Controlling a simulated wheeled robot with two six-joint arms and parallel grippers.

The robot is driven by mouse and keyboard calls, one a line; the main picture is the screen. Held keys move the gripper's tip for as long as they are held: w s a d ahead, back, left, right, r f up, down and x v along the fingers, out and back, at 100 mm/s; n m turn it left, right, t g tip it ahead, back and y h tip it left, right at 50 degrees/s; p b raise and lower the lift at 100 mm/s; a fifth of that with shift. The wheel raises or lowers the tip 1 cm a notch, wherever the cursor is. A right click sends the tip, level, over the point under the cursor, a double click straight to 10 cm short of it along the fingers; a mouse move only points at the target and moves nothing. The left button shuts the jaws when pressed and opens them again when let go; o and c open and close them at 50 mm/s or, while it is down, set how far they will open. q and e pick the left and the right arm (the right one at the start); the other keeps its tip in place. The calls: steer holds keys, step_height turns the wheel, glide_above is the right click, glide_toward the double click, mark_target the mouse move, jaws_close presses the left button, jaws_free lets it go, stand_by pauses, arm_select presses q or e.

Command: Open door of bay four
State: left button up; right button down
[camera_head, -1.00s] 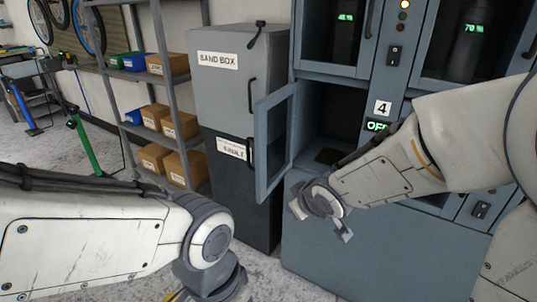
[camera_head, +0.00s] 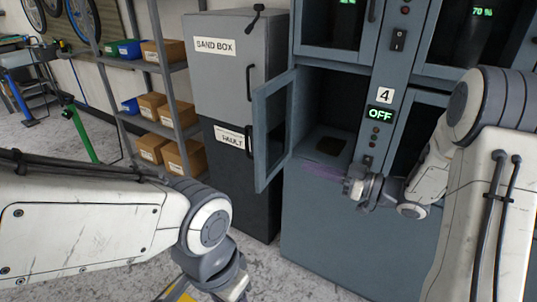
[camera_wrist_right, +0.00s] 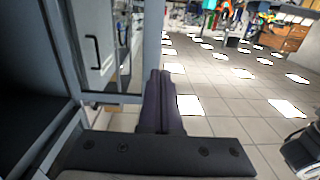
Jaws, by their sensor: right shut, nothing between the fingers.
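The bay four door (camera_head: 273,130), a blue-grey frame with a window, stands swung open on the left of its bay (camera_head: 328,140). The number 4 label (camera_head: 384,95) and a green OFF display (camera_head: 380,114) are right of the opening. My right gripper (camera_head: 318,168) is shut and empty, its purplish fingers pointing left in front of the bay's lower edge, apart from the door. The shut fingers also show in the right wrist view (camera_wrist_right: 160,100), with the door's frame (camera_wrist_right: 112,97) beyond on the left. My left arm shows at lower left, its fingers out of frame.
A grey cabinet labelled SAND BOX (camera_head: 235,75) and FAULT stands left of the open door. Shelves with several cardboard boxes (camera_head: 185,158) are further left. Other glazed bays (camera_head: 465,40) are above and right. Tiled floor (camera_wrist_right: 225,115) is open in the wrist view.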

mark_target(259, 151)
steer(key=b+x, duration=0.1)
steer(key=x, duration=1.1)
steer(key=shift+a, duration=0.3)
steer(key=p+x, duration=0.1)
steer(key=x, duration=0.4)
steer(key=shift+s+a, duration=0.1)
steer(key=shift+a, duration=0.1)
steer(key=shift+s, duration=0.1)
